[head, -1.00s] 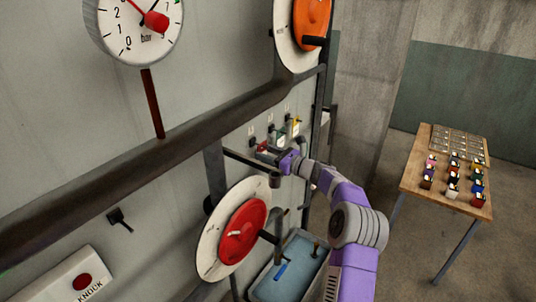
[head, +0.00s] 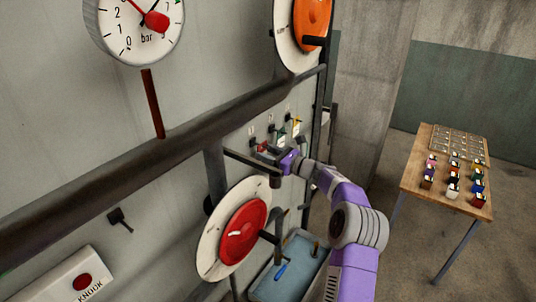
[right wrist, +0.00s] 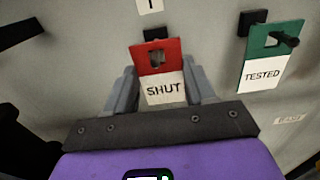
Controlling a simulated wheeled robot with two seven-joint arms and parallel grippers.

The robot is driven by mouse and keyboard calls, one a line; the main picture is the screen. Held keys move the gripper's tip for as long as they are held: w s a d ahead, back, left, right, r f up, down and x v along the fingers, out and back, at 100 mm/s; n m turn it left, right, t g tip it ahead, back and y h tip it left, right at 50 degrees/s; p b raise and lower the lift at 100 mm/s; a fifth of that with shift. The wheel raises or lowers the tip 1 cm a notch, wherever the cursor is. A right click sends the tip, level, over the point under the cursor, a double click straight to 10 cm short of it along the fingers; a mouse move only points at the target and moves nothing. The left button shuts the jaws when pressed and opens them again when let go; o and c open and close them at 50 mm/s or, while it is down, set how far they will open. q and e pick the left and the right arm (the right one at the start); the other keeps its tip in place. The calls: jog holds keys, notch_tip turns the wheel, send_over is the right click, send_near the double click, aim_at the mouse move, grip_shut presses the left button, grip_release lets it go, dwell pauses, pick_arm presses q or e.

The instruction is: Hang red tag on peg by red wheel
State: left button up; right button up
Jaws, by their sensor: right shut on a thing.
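The red tag (right wrist: 172,50), with a white label reading SHUT, is between the two fingers of my right gripper (right wrist: 162,88) in the right wrist view. The gripper is shut on it. A black peg mount (right wrist: 155,33) is right behind the tag's top edge; I cannot tell whether the tag still hangs on it. In the head view my right gripper (head: 272,156) is at the wall, above the red wheel (head: 240,240). A black peg (head: 119,218) sticks out of the wall left of the red wheel. My left gripper is not in view.
A green tag (right wrist: 264,42) marked TESTED hangs on a peg right of the gripper. A dark pipe (head: 180,140) crosses the wall above the red wheel. A blue tray (head: 290,270) stands below. A wooden table (head: 412,178) with several coloured items is at right.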

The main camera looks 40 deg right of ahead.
jog(key=shift+r, duration=0.2)
jog(key=shift+s+d, duration=0.1)
jog(key=shift+s, duration=0.15)
dwell(0.4)
jog(key=shift+b+v, duration=0.5)
jog(key=shift+v, duration=1)
jog(key=b, duration=0.1)
send_near(263, 150)
jog(key=shift+v, duration=0.85)
dwell(0.6)
